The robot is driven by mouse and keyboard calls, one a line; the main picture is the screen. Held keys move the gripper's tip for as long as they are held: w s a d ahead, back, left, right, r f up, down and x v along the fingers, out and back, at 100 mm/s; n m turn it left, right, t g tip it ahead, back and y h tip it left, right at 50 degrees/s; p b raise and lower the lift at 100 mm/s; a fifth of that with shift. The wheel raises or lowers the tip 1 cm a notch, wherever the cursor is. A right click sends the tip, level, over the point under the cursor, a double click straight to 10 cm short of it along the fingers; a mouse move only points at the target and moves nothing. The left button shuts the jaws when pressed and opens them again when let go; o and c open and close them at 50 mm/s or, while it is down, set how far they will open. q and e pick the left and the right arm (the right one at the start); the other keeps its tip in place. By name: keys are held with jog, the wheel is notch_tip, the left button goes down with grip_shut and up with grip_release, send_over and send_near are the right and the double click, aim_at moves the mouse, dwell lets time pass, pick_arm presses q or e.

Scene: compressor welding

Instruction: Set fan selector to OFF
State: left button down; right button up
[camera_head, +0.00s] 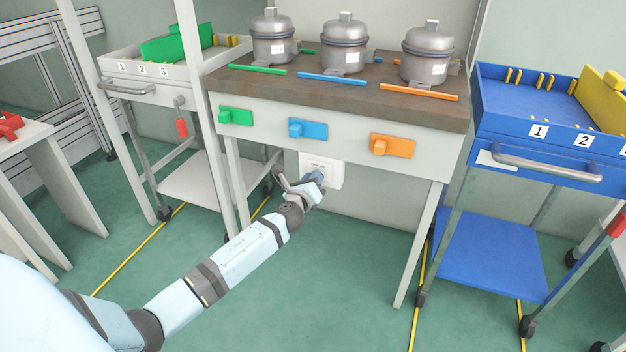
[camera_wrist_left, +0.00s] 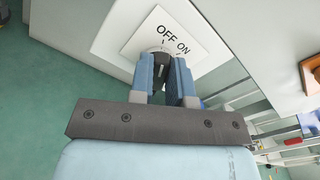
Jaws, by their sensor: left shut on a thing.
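The fan selector is a white square panel (camera_head: 335,170) on the wall below the workbench front. In the left wrist view its white plate (camera_wrist_left: 140,42) carries the printed words OFF and ON. A dark knob (camera_wrist_left: 160,56) sits below the words, mostly hidden by my fingers. My left gripper (camera_head: 314,180) reaches up to the panel. In the left wrist view its two blue-grey fingers (camera_wrist_left: 166,78) are shut on the knob, one on each side. I cannot tell which mark the knob points to. My right gripper is not in view.
The workbench (camera_head: 280,118) above the panel carries several grey compressors and green, blue and orange controls on its front. A white cart (camera_head: 195,180) stands left, a blue cart (camera_head: 490,255) right. The green floor (camera_head: 330,290) in front is clear apart from my arm above it.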

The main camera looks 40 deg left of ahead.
pick_arm(q)
jog(key=c, duration=1.1)
grip_release()
jog(key=p+v, duration=0.3)
jog(key=v, duration=1)
jog(key=shift+s+d+r, duration=0.1)
jog(key=shift+s+d, duration=0.05)
jog(key=shift+s, duration=0.2)
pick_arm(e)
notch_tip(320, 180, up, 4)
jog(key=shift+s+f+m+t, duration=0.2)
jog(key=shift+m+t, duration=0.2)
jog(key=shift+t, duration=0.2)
